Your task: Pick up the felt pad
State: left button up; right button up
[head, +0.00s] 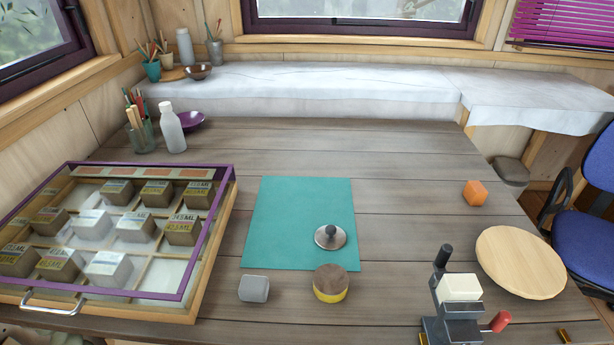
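No label or marking tells me which thing is the felt pad. A flat teal square sheet (290,215) lies in the middle of the plank table. A round, thick puck with a brown top and yellow lower band (331,284) sits at its front edge. A small grey block with rounded edges (254,289) lies to the left of the puck. A metal disc with a dark knob (330,237) rests on the sheet's front right part. Neither of my grippers shows in the head view.
A glass-lidded wooden case (228,215) of labelled blocks fills the left. At right are an orange block (475,193), a round wooden board (520,262) and a clamp-like device (443,325) holding a white block. A bottle (172,130) stands at the back left. The table's back middle is clear.

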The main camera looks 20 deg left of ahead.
aim_at(252, 289)
jog(key=k+u, duration=0.15)
jog(key=u, duration=0.85)
jog(key=z, duration=1.1)
jog(key=u, duration=1.1)
